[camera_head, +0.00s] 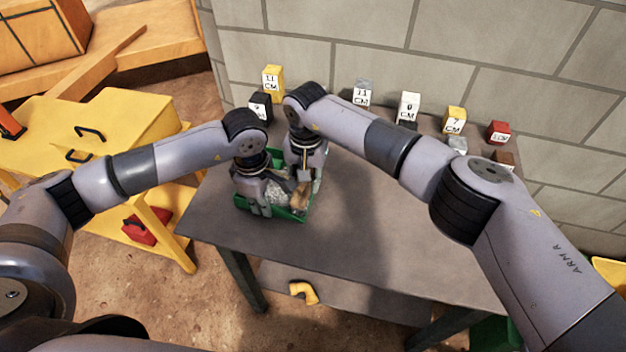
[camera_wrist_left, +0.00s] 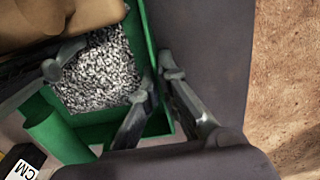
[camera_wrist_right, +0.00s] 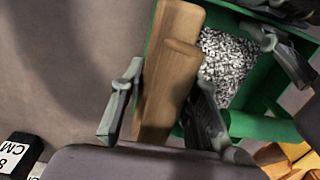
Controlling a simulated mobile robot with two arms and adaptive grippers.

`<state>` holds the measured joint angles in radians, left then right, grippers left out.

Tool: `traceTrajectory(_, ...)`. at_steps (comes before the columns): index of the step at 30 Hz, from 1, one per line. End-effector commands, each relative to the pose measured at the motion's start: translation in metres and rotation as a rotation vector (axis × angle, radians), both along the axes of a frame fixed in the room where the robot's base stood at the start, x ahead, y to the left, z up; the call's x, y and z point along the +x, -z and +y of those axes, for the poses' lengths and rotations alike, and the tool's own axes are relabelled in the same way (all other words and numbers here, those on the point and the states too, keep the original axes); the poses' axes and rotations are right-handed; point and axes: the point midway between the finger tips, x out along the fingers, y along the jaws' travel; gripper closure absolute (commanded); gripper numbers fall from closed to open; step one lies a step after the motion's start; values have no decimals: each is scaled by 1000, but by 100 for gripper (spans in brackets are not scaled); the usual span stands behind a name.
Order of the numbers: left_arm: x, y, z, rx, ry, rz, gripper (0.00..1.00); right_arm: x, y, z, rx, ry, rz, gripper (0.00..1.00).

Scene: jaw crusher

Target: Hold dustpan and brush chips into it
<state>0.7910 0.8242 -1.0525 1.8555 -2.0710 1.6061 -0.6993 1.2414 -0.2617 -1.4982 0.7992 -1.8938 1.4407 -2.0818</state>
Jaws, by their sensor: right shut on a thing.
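The green dustpan (camera_head: 298,214) lies on the grey table with grey chips (camera_wrist_left: 98,72) heaped inside; the chips also show in the right wrist view (camera_wrist_right: 228,65). My left gripper (camera_wrist_left: 158,82) has one finger inside the dustpan and one outside, pinching its side wall. My right gripper (camera_wrist_right: 165,105) is shut on the wooden brush (camera_wrist_right: 165,75), with a finger on each side of it. The brush lies over the side of the dustpan, beside the chips. Its bristles are hidden. In the head view, the grippers partly hide the dustpan and brush.
Several labelled blocks, including a yellow one (camera_head: 273,82) and a white one (camera_head: 408,106), line the table's back edge by the wall. The table's middle and right (camera_head: 380,235) look clear under my right arm. A yellow cabinet (camera_head: 125,125) stands left.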

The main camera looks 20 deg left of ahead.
Motion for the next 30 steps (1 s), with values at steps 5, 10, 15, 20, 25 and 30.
traceTrajectory(5, 2, -1, 2, 3, -9, -4, 100, 2, 1, -5, -9, 6, 0, 100)
traceTrajectory(10, 2, -1, 4, 7, -12, -3, 100, 4, -14, -13, -11, 7, -4, 100)
traceTrajectory(15, 2, 0, 5, 9, -13, -2, 100, 4, -30, -22, -12, 7, -6, 100)
traceTrajectory(20, 1, 0, 6, 11, -13, -1, 100, 4, -44, -29, -12, 6, -6, 100)
traceTrajectory(25, 1, 1, 6, 13, -14, 0, 100, 4, -56, -35, -12, 7, -5, 100)
traceTrajectory(30, 1, 1, 7, 14, -14, 1, 100, 4, -60, -36, -12, 6, -4, 100)
